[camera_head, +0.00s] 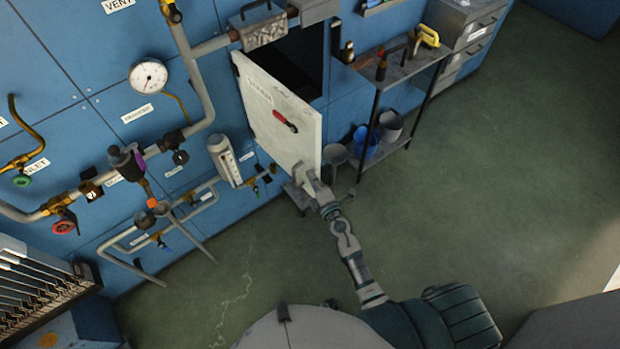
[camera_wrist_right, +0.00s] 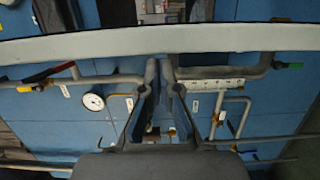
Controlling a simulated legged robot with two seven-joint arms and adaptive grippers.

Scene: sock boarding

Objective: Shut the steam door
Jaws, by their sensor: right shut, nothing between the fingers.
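The steam door (camera_head: 280,125) is a white panel with a red handle (camera_head: 285,121), standing open in the head view. It swings out from a dark opening (camera_head: 300,60) in the blue wall. My right gripper (camera_head: 307,172) is shut and empty at the door's lower right corner; whether it touches the door is unclear. In the right wrist view the fingers (camera_wrist_right: 161,68) point up at a pale band (camera_wrist_right: 160,42), which looks like the door's edge. My left gripper is not in view.
A metal shelf stand (camera_head: 405,65) with tools on top stands right of the door, with a blue bucket (camera_head: 364,143) below. Pipes, valves and a gauge (camera_head: 148,76) cover the wall at left. The green floor (camera_head: 480,180) at right is clear.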

